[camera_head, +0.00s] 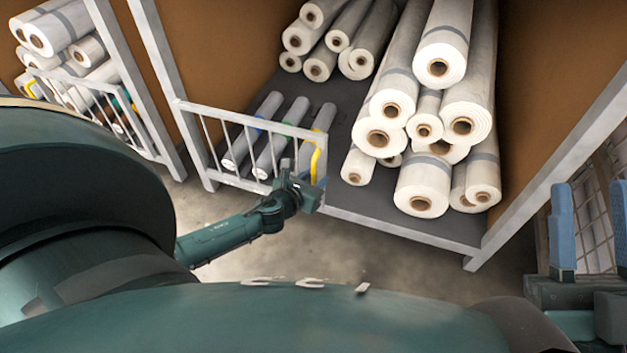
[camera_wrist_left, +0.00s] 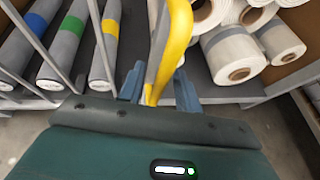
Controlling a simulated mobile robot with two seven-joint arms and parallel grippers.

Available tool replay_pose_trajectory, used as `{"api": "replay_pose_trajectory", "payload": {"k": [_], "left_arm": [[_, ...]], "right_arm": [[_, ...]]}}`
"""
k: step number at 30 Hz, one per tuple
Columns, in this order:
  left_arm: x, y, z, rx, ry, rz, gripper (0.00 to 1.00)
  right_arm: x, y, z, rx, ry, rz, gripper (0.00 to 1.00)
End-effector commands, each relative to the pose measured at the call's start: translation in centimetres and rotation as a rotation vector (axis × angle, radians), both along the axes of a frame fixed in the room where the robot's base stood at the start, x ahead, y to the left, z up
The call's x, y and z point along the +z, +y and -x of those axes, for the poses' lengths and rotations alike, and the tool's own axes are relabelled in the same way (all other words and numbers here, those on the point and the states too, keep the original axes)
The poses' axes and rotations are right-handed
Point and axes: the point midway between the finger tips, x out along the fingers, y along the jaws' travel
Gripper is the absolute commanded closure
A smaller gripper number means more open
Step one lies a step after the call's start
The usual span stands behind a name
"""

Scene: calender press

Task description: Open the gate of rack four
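A pale barred gate (camera_head: 245,128) stands across the left part of the middle rack's front. No number shows on it. Its yellow handle (camera_head: 316,164) is upright at the gate's right end. The handle also shows in the left wrist view (camera_wrist_left: 172,48). My left gripper (camera_head: 303,183) is at this handle. In the left wrist view its blue fingers (camera_wrist_left: 158,92) stand apart, one on each side of the handle's lower part, with a gap on the right side. My right gripper (camera_head: 591,228) is at the right edge, its blue fingers wide apart and empty.
Behind the gate lie grey rolls (camera_head: 270,150) with blue, green and yellow bands. Large white rolls (camera_head: 424,185) are stacked right of the gate. Another gated rack (camera_head: 92,95) stands at left. A rack post (camera_head: 550,165) rises at right. The floor (camera_head: 385,245) in front is clear.

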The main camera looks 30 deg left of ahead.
Motion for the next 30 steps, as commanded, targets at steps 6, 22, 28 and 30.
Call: {"api": "replay_pose_trajectory", "payload": {"k": [6, 22, 28, 30], "left_arm": [[0.03, -0.01, 0.02, 0.000, 0.000, 0.001, 0.70], [0.04, -0.01, 0.04, 0.000, 0.000, 0.001, 1.00], [0.04, -0.01, 0.04, 0.000, 0.000, 0.001, 1.00], [0.03, -0.01, 0.05, 0.000, 0.000, 0.001, 1.00]], "right_arm": [[0.05, 0.00, 0.01, 0.000, 0.000, 0.000, 0.64], [0.00, 0.01, 0.00, 0.000, 0.001, 0.000, 0.64], [-0.01, 0.01, 0.00, 0.000, 0.001, 0.000, 0.64], [-0.01, 0.01, 0.00, 0.000, 0.002, 0.000, 0.64]]}}
